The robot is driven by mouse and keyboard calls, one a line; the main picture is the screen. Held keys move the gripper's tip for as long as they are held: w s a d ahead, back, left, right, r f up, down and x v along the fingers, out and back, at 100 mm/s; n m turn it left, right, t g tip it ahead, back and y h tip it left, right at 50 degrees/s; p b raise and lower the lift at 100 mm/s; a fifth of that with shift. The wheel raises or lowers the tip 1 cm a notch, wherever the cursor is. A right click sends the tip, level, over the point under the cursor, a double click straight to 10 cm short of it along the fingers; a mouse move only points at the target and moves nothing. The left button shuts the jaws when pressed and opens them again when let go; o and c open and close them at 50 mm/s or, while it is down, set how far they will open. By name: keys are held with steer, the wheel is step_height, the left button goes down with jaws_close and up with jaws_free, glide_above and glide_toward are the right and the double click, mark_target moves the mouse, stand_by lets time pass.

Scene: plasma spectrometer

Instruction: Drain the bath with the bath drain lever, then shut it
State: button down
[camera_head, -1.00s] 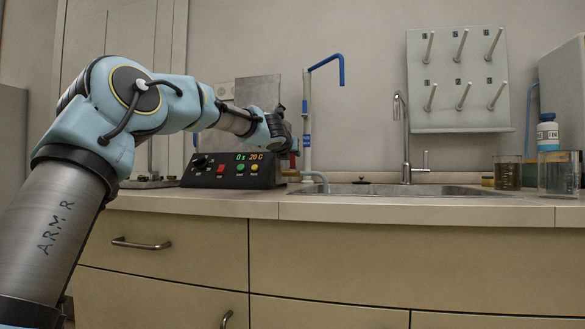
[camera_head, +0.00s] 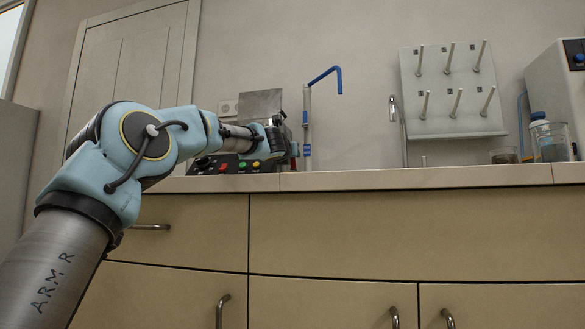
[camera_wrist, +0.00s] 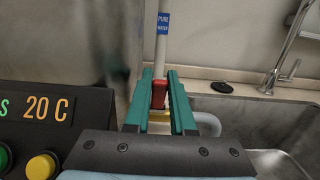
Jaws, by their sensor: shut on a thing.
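A small red lever (camera_wrist: 158,95) shows between the fingers in the wrist view, below a white upright pipe. My gripper (camera_wrist: 160,78) has teal fingers on both sides of the lever and is shut on it. A yellowish part shows just below the red piece, and a pale curved tube (camera_wrist: 209,122) comes out beside the right finger. In the head view, my gripper (camera_head: 294,153) is at the right end of the control box (camera_head: 240,166). The inside of the bath and its water level are hidden.
The control box in the wrist view (camera_wrist: 40,118) reads 20 C, close left of the fingers. The white pipe (camera_wrist: 162,30) labelled pure water stands just behind them. A steel sink (camera_wrist: 262,125) with a tap (camera_wrist: 290,45) lies to the right. Beakers (camera_head: 550,145) stand far right.

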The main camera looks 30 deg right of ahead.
stand_by(0.3)
steer(key=c, duration=1)
jaws_free()
steer(key=shift+c, duration=0.2)
steer(key=shift+s+a, duration=0.1)
steer(key=b+v, duration=0.2)
steer(key=v, duration=0.2)
steer(key=b+v, duration=0.2)
steer(key=v, duration=0.3)
steer(key=shift+s+a+f+b, duration=0.1)
steer(key=shift+f+b, duration=0.1)
steer(key=shift+b, duration=0.15)
steer(key=shift+s+a, duration=0.5)
steer(key=shift+s, duration=0.05)
